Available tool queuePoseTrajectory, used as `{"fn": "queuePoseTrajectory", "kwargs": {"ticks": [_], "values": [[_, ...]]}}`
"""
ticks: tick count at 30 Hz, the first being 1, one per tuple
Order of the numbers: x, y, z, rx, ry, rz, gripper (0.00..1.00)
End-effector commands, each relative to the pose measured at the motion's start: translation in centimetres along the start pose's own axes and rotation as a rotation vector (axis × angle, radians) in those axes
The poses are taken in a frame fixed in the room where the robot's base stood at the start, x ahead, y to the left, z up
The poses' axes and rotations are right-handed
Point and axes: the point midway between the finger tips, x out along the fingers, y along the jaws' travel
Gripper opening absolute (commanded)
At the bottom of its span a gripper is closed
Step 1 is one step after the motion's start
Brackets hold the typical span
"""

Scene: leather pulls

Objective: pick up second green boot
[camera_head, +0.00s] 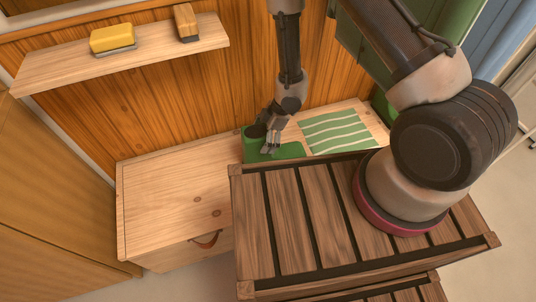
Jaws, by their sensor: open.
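A green boot (251,148) stands on the light wooden cabinet top, near the wall and just behind the slatted crate top. Its dark opening shows at its upper left, and its foot part reaches right. My gripper (270,147) points down over the boot, with its fingers at or just above the foot part. The fingers are open. I cannot tell whether they touch the boot. The gripper and wrist hide part of the boot. I see no other boot clearly.
A green and white striped cloth (340,130) lies right of the boot. A slatted wooden crate (285,225) stands in front. The cabinet top (165,195) is bare at left. A wall shelf (150,52) holds a yellow sponge (112,38) and a wooden brush (186,20).

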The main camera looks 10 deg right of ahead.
Motion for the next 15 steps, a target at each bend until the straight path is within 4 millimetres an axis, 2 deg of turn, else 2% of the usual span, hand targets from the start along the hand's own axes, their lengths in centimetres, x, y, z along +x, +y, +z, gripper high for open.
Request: {"fn": "queuePoseTrajectory", "kwargs": {"ticks": [1,2,15], "values": [[-0.01,0.00,0.01,0.000,0.000,0.000,0.87],[-0.02,0.00,0.01,0.000,0.000,0.000,0.82],[-0.04,0.00,0.01,0.000,0.000,0.000,0.02]]}}
